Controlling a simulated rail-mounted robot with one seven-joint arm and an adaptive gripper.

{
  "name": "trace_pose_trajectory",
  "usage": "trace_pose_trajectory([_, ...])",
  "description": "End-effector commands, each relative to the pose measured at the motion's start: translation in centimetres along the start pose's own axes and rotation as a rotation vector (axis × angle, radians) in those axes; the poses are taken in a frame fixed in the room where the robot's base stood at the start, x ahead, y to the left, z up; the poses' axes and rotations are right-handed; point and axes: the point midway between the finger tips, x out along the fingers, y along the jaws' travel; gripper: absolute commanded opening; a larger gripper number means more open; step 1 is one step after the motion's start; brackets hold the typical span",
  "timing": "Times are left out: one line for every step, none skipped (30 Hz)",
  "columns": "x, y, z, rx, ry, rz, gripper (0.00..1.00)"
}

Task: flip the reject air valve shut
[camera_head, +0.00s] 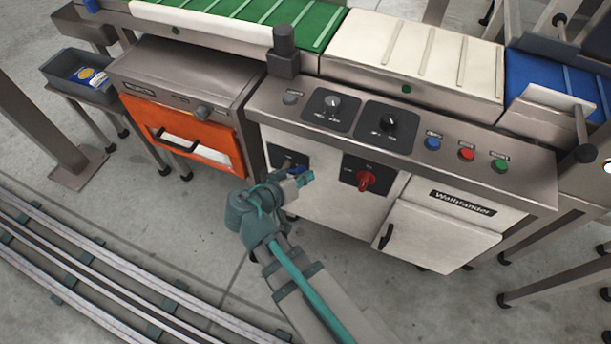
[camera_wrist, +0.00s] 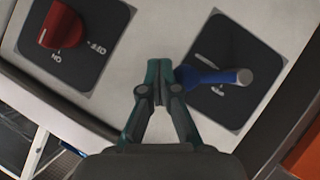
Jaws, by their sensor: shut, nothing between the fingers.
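The air valve has a blue lever with a pale end, mounted on a black plate (camera_wrist: 232,48) on the white cabinet front. In the wrist view the lever (camera_wrist: 212,77) lies roughly crosswise, slanted against the plate's markings. My gripper (camera_wrist: 158,72) is shut and empty, its fingertips just left of the lever's blue end in that view. I cannot tell whether they touch it. In the head view my gripper (camera_head: 300,181) is in front of the cabinet and mostly hides the lever; part of the black plate (camera_head: 287,156) shows above it.
A red rotary switch (camera_head: 366,180) sits right of the valve; it also shows in the wrist view (camera_wrist: 62,26). Dark knobs (camera_head: 388,124) and coloured buttons (camera_head: 466,154) line the panel above. An orange-fronted box (camera_head: 222,139) stands left. Floor in front is clear up to the rails.

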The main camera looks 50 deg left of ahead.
Motion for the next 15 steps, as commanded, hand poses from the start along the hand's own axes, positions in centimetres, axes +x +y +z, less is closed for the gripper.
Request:
trace_pose_trajectory([0.0, -0.1, 0.0, 0.0, 0.0, -0.001, 0.0])
trace_pose_trajectory([0.0, -0.1, 0.0, 0.0, 0.0, -0.001, 0.0])
trace_pose_trajectory([0.0, -0.2, 0.0, 0.0, 0.0, -0.001, 0.0])
trace_pose_trajectory([0.0, -0.3, -0.1, 0.0, 0.0, -0.001, 0.0])
trace_pose_trajectory([0.0, -0.5, -0.1, 0.0, 0.0, -0.001, 0.0])
trace_pose_trajectory([0.0, -0.6, -0.1, 0.0, 0.0, -0.001, 0.0])
trace_pose_trajectory([0.0, -0.8, -0.1, 0.0, 0.0, -0.002, 0.0])
trace_pose_trajectory([0.0, -0.9, -0.2, 0.0, 0.001, -0.003, 0.0])
trace_pose_trajectory([-0.1, -1.2, -0.2, 0.0, 0.001, -0.004, 0.0])
trace_pose_trajectory([-0.1, -1.3, -0.2, -0.001, 0.001, -0.005, 0.0])
trace_pose_trajectory([-0.1, -1.5, -0.3, -0.001, 0.001, -0.006, 0.0])
trace_pose_trajectory([-0.1, -1.7, -0.3, -0.001, 0.002, -0.008, 0.0])
trace_pose_trajectory([-0.1, -1.9, -0.3, -0.001, 0.001, -0.009, 0.0])
trace_pose_trajectory([-0.2, -1.9, -0.3, -0.001, 0.001, -0.009, 0.0])
trace_pose_trajectory([-0.2, -2.0, -0.3, -0.001, 0.0, -0.01, 0.0])
